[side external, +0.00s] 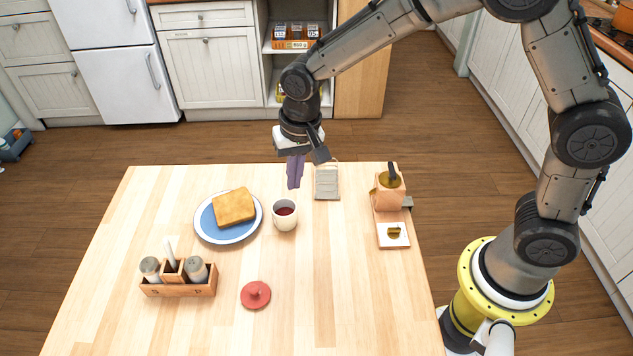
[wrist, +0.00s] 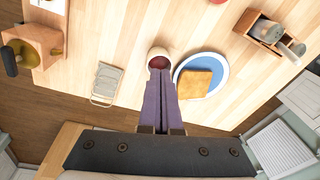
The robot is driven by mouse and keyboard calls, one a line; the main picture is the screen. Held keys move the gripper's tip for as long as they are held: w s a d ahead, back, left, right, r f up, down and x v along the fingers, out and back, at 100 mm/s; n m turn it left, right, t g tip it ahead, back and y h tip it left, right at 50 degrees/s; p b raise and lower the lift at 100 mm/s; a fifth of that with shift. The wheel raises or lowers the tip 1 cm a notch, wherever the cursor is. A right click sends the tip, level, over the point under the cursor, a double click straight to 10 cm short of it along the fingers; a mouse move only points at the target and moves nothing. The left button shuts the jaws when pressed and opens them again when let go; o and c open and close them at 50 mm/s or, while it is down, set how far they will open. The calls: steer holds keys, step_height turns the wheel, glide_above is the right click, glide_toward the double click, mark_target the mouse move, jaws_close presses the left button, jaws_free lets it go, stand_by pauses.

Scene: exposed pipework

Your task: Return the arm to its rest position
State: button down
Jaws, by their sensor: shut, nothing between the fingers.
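My gripper (side external: 294,172) is over the far edge of the wooden table (side external: 328,290), pointing down. Its purple fingers are shut together with nothing between them. It also shows in the wrist view (wrist: 160,82), where the fingertips overlap the lower edge of the cup. In the side external view the white cup (side external: 285,222) with dark red liquid stands just in front of the fingers, which look above and apart from it. My arm arches up and over from the yellow base at the right.
A blue plate (side external: 204,228) with toast (side external: 234,207) is left of the cup. A grey slotted rack (side external: 327,184) and a wooden grinder (side external: 388,192) are right. A shaker caddy (side external: 180,287) and a red lid (side external: 256,294) are at the front. The front right tabletop is clear.

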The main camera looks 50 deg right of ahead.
steer(key=s+d+r+t, duration=0.2)
steer(key=s+d+r, duration=0.3)
steer(key=r, duration=0.3)
steer(key=s+d+r+t, duration=0.2)
steer(key=s+d+r, duration=0.25)
steer(key=r, duration=0.45)
steer(key=s+d+f+n, duration=0.1)
steer(key=s+d+n, duration=0.1)
steer(key=s, duration=0.5)
steer(key=s+d+f+n, duration=0.2)
steer(key=s+n, duration=0.1)
steer(key=s, duration=0.4)
steer(key=shift+s+d, duration=0.2)
steer(key=shift+s, duration=0.05)
